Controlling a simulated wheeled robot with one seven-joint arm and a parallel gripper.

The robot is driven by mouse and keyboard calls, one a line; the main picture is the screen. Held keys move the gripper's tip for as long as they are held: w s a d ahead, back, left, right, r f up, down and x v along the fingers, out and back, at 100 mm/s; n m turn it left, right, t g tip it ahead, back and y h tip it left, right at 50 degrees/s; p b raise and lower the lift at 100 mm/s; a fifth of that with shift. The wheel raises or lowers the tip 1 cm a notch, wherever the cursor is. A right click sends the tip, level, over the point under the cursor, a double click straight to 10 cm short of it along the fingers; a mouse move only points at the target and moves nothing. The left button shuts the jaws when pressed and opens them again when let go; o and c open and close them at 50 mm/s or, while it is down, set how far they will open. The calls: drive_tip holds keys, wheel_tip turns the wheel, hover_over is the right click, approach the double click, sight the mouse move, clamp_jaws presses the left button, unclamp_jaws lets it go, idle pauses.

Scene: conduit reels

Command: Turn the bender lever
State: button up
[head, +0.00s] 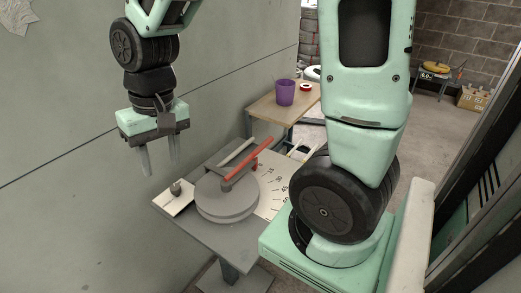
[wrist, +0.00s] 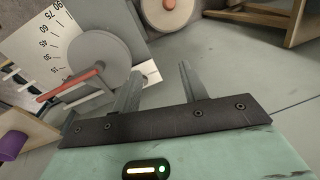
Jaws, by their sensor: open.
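The bender stands on a grey stand, with a round grey disc (head: 226,197) and a lever with a red grip (head: 248,163) lying across its top. The lever points toward the upper right in the head view. In the wrist view the red lever (wrist: 70,86) reaches left from the disc (wrist: 100,60). A white scale plate with angle numbers (head: 272,192) lies beside the disc. My gripper (head: 160,160) is open and empty, fingers pointing down, to the left of the bender and above it, apart from the lever. In the wrist view its fingers (wrist: 160,88) are spread with nothing between them.
A wooden table (head: 262,106) behind the bender holds a purple cup (head: 285,92) and a red ring (head: 305,87). A grey wall (head: 60,170) runs along the left. A far table (head: 437,78) stands against the block wall. Open floor (head: 420,135) lies at the right.

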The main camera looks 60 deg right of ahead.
drive_tip(key=w+d+f+m+b, duration=0.15)
drive_tip(key=w+d+m, duration=0.35)
drive_tip(key=d, duration=0.6)
drive_tip(key=m+t+h+b, duration=0.1)
drive_tip(key=m+t+b, duration=0.15)
drive_tip(key=m, duration=0.85)
hover_over(261, 146)
drive_tip(key=s, duration=0.4)
wheel_tip(261, 146, down, 4)
drive_tip(key=shift+g, duration=0.45)
drive_tip(key=w+f, duration=0.1)
drive_tip(key=f, duration=0.4)
drive_tip(key=w+f, duration=0.1)
drive_tip(key=f, duration=0.5)
drive_tip(key=w+f, duration=0.2)
drive_tip(key=f, duration=0.4)
drive_tip(key=shift+d+b, duration=0.1)
drive_tip(key=shift+b, duration=0.2)
drive_tip(key=shift+s, duration=0.1)
clamp_jaws()
